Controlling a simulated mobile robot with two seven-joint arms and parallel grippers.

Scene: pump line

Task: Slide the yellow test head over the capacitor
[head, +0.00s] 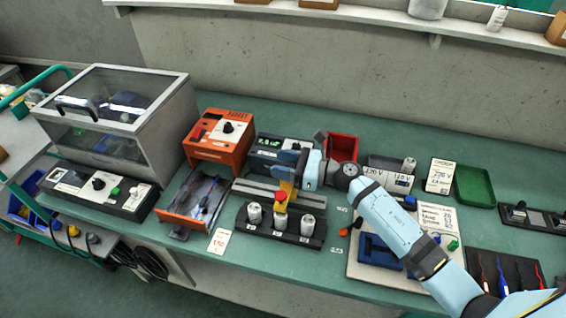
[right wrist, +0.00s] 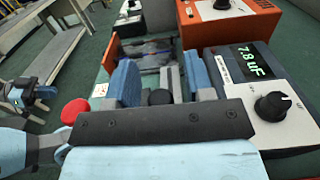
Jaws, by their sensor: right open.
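The yellow test head (head: 287,188) shows partly beside my right gripper, just behind a red knob (head: 281,194). The red knob also shows in the right wrist view (right wrist: 75,110), outside the fingers. A silver capacitor (head: 280,221) stands upright in the black holder (head: 263,235), below the red knob in the picture. Whether the test head touches it I cannot tell. My right gripper (head: 296,170) is open, its blue fingers apart in the right wrist view (right wrist: 162,82). A black knob (right wrist: 160,97) shows between them. A blue and dark part, likely my left gripper (right wrist: 27,94), shows at the left edge.
Two more capacitors stand in the holder, left (head: 254,213) and right (head: 307,226). The meter (right wrist: 250,75) behind reads 7.8 uF. An orange box (head: 217,138) and an open tray (head: 195,200) are to the left. A blue fixture (head: 380,250) stands right, under my forearm.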

